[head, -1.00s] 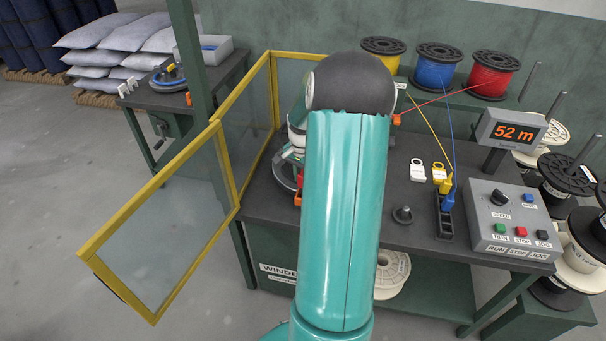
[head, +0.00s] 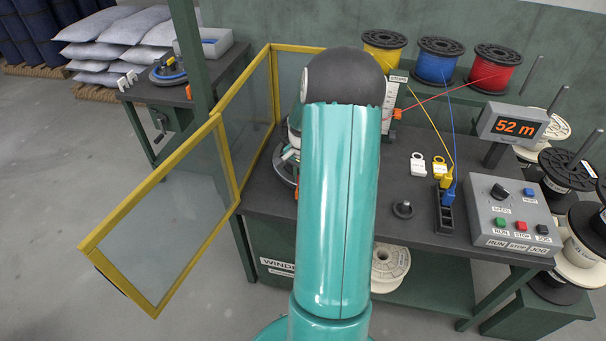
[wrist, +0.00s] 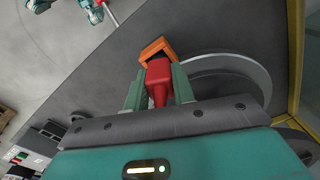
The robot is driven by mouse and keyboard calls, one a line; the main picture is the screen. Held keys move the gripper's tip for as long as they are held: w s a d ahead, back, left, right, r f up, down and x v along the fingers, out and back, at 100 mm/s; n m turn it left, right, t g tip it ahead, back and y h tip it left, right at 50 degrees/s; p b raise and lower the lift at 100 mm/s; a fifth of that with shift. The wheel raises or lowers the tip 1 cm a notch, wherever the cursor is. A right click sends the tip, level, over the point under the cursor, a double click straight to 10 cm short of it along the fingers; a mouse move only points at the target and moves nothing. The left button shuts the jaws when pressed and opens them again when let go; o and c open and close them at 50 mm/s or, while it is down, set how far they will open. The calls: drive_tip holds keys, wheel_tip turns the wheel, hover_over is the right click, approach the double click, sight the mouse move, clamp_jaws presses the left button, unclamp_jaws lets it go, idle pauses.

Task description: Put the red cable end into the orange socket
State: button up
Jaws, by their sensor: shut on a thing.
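In the wrist view, the red cable end (wrist: 159,72) sits between the two green fingers of my gripper (wrist: 158,80), which is shut on it. The orange socket (wrist: 157,48) is directly beyond the tip of the red cable end. The tip overlaps the socket's near side in the picture, and I cannot tell whether it has entered. In the head view, my own arm hides the gripper and the cable end.
A round grey plate (wrist: 228,78) lies right of the socket. A yellow-framed guard (head: 228,165) stands open on the left. The bench also holds a black socket strip (head: 446,212) with yellow and blue plugs, and a control box (head: 510,215).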

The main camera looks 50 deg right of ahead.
drive_tip(key=shift+f, duration=0.3)
drive_tip(key=o, duration=1.1)
drive_tip(key=shift+c, duration=0.2)
wheel_tip(320, 180, up, 14)
drive_tip(key=shift+f, duration=0.1)
